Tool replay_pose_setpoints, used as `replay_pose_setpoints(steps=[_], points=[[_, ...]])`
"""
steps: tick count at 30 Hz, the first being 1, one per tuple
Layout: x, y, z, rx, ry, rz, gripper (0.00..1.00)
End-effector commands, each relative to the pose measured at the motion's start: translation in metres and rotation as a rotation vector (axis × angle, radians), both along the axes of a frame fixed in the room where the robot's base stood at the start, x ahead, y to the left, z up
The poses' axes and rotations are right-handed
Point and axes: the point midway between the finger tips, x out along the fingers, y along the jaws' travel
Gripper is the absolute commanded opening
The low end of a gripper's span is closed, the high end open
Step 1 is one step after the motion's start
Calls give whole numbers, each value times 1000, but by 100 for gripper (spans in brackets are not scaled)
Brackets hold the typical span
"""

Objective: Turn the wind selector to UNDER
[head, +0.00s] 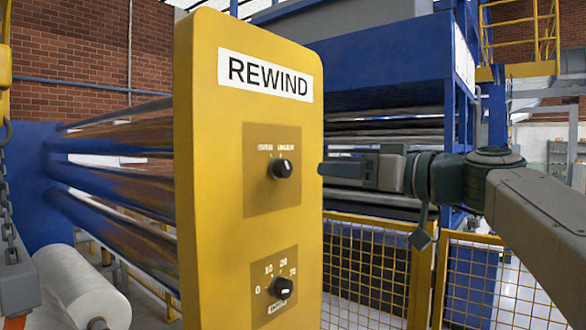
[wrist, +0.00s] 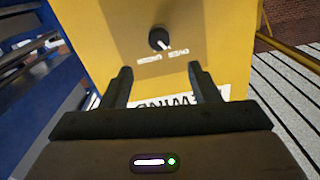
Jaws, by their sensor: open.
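The wind selector is a small black knob (head: 281,168) on a tan plate (head: 258,200) on the yellow REWIND panel. Two small labels sit above it, too blurred to read surely. In the wrist view the selector knob (wrist: 159,38) is at the top centre, with the panel upside down. A pale mark shows on the knob's lower right there, on the side of the right-hand label. My gripper (head: 324,169) is right of the knob in the head view, apart from it. In the wrist view my gripper (wrist: 161,78) has its fingers wide apart with nothing between them.
A second black knob (head: 281,288) with a number scale sits below on the yellow panel (head: 215,180). A yellow mesh fence (head: 365,265) stands behind on the right. Rollers (head: 120,150) and a white film roll (head: 80,290) are on the left.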

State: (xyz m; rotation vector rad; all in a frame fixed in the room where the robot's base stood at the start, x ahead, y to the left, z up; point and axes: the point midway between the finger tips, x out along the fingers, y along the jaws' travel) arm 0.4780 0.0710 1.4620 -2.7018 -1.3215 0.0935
Motion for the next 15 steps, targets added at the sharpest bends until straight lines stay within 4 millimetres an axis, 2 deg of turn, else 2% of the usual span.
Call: replay_pose_setpoints(steps=[9,15], points=[[43,54,2,-1,6,1,55],[62,79,1,1,4,-1,55]])
